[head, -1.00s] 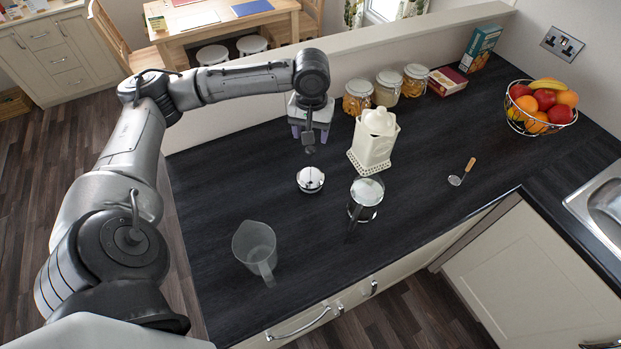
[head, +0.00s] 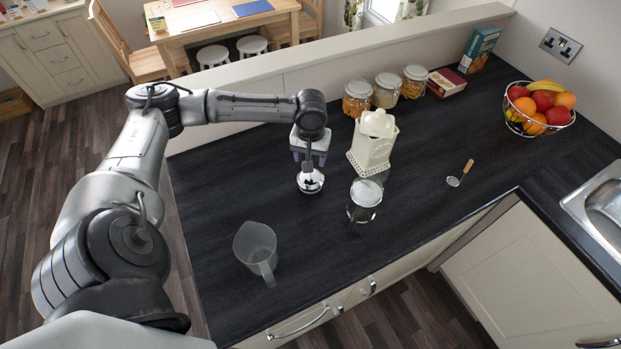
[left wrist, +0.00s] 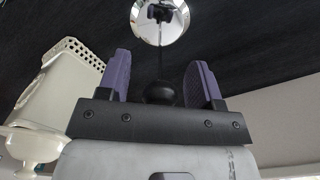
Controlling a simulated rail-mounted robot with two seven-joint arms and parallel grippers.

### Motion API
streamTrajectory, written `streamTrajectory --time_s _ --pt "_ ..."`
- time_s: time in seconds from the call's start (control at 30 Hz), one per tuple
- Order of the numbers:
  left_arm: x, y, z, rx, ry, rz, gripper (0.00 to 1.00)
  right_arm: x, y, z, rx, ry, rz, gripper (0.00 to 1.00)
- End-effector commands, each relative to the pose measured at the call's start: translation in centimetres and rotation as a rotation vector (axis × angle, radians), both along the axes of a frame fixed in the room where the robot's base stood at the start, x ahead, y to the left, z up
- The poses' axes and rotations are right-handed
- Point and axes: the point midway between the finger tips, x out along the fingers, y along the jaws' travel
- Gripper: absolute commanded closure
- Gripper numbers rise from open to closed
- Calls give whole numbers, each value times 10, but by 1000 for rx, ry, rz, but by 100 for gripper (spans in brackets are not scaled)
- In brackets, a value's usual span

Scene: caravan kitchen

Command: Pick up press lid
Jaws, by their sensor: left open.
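The press lid (head: 310,184) is a shiny round metal disc with a thin rod and a dark knob, standing on the dark worktop (head: 215,205). In the left wrist view the lid's disc (left wrist: 160,18) is at the top, and its black knob (left wrist: 160,92) lies between the purple fingers. My left gripper (head: 309,158) is over the lid in the head view. Its fingers (left wrist: 158,74) are open on either side of the rod and knob, with gaps showing. The glass press jar (head: 365,196) stands to the right of the lid. My right gripper is in neither view.
A cream lidded canister (head: 373,145) stands close behind and right of the gripper. A clear jug (head: 255,246) is at the front left. Storage jars (head: 387,88) line the back ledge. A small strainer (head: 460,174) and fruit basket (head: 540,107) are farther right.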

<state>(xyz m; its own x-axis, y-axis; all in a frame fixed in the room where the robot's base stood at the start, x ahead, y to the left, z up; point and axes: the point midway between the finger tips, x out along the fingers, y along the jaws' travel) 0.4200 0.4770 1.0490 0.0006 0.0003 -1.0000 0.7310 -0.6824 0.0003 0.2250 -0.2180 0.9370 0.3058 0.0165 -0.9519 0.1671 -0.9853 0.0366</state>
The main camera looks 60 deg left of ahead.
Motion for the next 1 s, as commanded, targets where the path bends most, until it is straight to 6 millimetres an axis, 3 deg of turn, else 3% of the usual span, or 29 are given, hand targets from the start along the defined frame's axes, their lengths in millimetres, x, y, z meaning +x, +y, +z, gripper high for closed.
streamTrajectory --time_s 0.2,0.8,1.0 --pt "0 0 0 0 0 0 42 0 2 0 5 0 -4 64" --pt "0 0 0 0 0 0 100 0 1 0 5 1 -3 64" --pt "0 0 0 0 0 0 100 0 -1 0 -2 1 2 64"
